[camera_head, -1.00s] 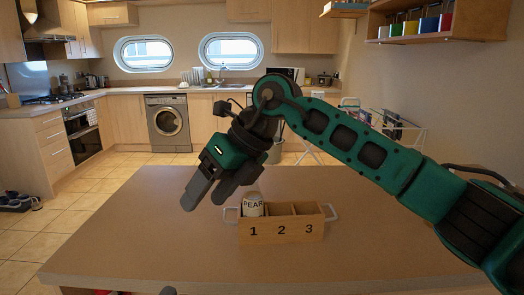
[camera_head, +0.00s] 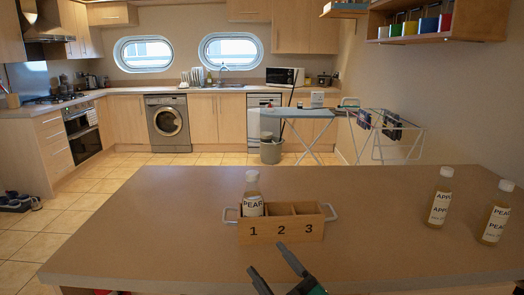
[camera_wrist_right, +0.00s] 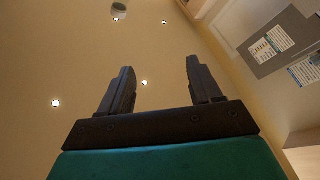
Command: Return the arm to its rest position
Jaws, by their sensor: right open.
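My right gripper (camera_head: 276,270) shows at the bottom edge of the head view, in front of the table's near side. Its two dark fingers are apart with nothing between them. In the right wrist view the same gripper (camera_wrist_right: 158,88) is open and empty, pointing at the ceiling. The wooden crate (camera_head: 290,229), marked 1, 2, 3, stands on the table beyond it, with a bottle labelled PEAR (camera_head: 252,205) upright in compartment 1. Compartments 2 and 3 look empty from here. The rest of my right arm is out of the head view, and my left gripper does not show.
On the table (camera_head: 150,230), an APPLE-labelled bottle (camera_head: 439,208) and another PEAR bottle (camera_head: 495,224) stand at the right. The table's left side is clear. Beyond it are an ironing board (camera_head: 300,112), a drying rack (camera_head: 385,130) and kitchen counters.

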